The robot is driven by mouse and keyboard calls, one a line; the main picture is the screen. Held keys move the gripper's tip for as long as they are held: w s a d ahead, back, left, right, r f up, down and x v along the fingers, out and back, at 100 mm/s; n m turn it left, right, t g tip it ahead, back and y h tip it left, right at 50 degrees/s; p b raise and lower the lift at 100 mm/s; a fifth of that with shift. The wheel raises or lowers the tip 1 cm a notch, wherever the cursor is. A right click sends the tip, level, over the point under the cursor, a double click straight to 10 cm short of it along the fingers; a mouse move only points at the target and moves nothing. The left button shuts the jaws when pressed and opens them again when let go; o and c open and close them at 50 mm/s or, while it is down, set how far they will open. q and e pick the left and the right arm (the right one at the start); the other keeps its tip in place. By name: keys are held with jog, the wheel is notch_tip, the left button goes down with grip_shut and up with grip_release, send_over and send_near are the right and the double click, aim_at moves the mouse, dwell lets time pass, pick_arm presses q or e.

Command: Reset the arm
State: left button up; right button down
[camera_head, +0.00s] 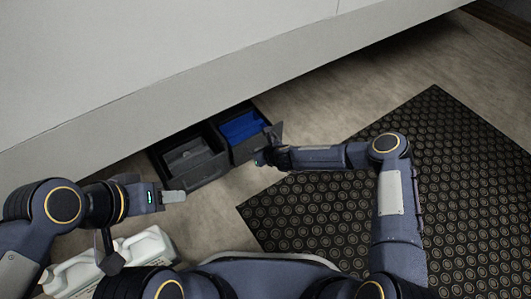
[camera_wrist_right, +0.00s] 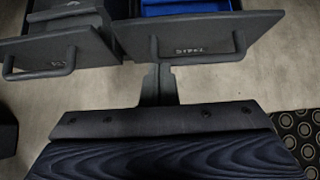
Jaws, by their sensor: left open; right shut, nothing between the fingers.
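My right gripper (camera_head: 274,133) is at the front of the right-hand drawer in the head view. In the right wrist view, its fingers (camera_wrist_right: 157,84) are together with nothing between them, just below the drawer fronts; whether they touch is unclear. My left gripper (camera_head: 172,196) is open and empty, low in front of the left-hand drawer. My right arm bends at the elbow over the dark mat.
Two dark drawers stand pulled out under the large pale booth: the left drawer (camera_head: 207,176) holds grey items, the right drawer (camera_wrist_right: 200,35) blue ones. White jugs (camera_head: 148,245) stand at lower left. A black studded mat (camera_head: 450,180) covers the floor at right.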

jog(key=s+d+r+n+p, duration=0.1)
jog(key=s+d+r+n, duration=0.35)
jog(key=r, duration=0.65)
jog(key=s+d+r+n+g, duration=0.1)
jog(key=s+d+r+n, duration=0.1)
jog(key=d+r+n, duration=0.6)
jog(key=s+d+r+n+p, duration=0.15)
jog(key=s+r+n, duration=0.3)
jog(key=r, duration=0.85)
jog(key=s+d+r+n+h, duration=0.1)
jog(key=s+d+r+n, duration=0.6)
jog(key=s, duration=0.5)
jog(key=s+d+n, duration=0.2)
jog(key=s, duration=0.6)
jog(key=s+d+n, duration=0.1)
jog(key=s+d, duration=0.2)
jog(key=s, duration=0.4)
notch_tip(320, 180, up, 36)
jog(key=g+p, duration=0.1)
jog(key=p, duration=3.4)
jog(key=shift+a+h, duration=0.2)
jog(key=shift+h, duration=0.2)
jog(key=shift+w+r, duration=0.1)
